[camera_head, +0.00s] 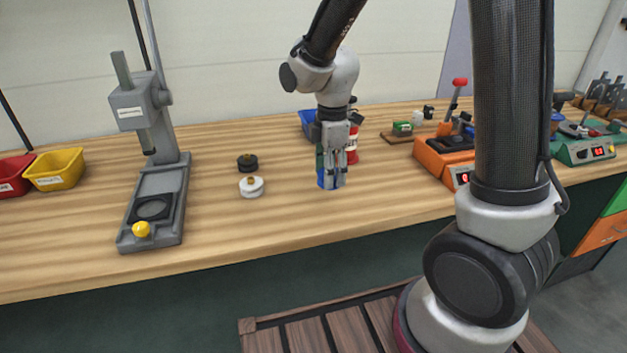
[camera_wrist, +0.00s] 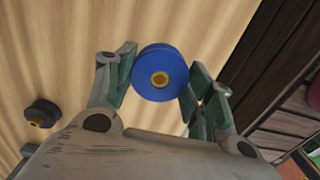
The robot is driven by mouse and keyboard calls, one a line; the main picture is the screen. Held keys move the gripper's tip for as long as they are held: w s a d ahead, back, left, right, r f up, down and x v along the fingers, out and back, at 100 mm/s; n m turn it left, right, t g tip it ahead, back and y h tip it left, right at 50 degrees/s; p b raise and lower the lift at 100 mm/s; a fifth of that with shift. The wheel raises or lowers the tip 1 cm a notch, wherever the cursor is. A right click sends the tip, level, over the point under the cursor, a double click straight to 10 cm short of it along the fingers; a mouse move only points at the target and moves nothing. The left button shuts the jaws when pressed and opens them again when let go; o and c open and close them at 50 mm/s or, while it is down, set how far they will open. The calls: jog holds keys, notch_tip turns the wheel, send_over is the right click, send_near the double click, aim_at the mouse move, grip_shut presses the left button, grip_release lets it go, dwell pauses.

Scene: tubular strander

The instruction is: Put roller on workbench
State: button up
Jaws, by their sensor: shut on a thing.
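A blue roller (camera_wrist: 160,72) with a brass-coloured hub sits between the fingers of my gripper (camera_wrist: 158,84) in the wrist view. In the head view my gripper (camera_head: 332,182) points down over the workbench (camera_head: 80,245), with the blue roller (camera_head: 323,179) between its fingertips, partly covered by them. The roller is at or just above the wooden top; I cannot tell whether it touches. A white roller (camera_head: 251,188) and a black roller (camera_head: 247,164) lie on the bench to the left of my gripper. A dark roller (camera_wrist: 42,113) also shows in the wrist view.
A grey press stand (camera_head: 155,200) with a yellow knob stands at left, beside yellow (camera_head: 55,170) and red (camera_head: 14,178) bins. A blue bin (camera_head: 306,120) and red container (camera_head: 352,146) are behind my gripper. An orange device (camera_head: 436,155) stands right. The front bench strip is clear.

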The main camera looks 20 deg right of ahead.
aim_at(329, 199)
jog(key=shift+f, duration=2.45)
jog(key=shift+f, duration=0.1)
jog(key=o, duration=1.6)
